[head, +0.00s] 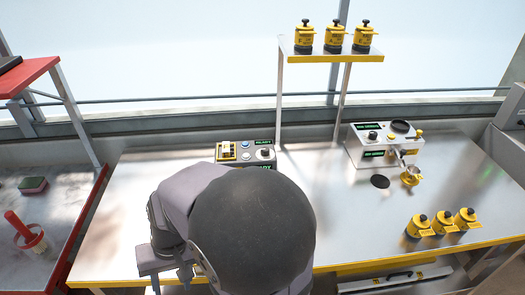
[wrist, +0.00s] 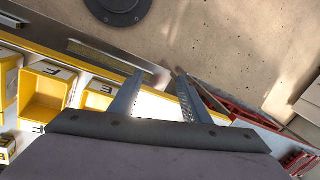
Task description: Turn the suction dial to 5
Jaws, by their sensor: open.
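A control box (head: 246,152) with green displays, buttons and a black knob (head: 265,152) stands at the back middle of the steel table, just beyond my arm in the head view. A second white machine (head: 384,146) with green displays and a small black knob (head: 372,135) stands to the right. I cannot read which knob is the suction dial or what it is set to. My gripper (wrist: 160,75) is open and empty in the wrist view, pointing towards the floor past the table's edge and away from both knobs. My arm covers the middle front of the table in the head view.
Three yellow-capped canisters (head: 332,38) stand on a raised shelf; three more (head: 442,223) are at the table's front right. A red-edged table (head: 58,215) is at the left. Yellow bins (wrist: 45,95) show in the wrist view. The table's left part is clear.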

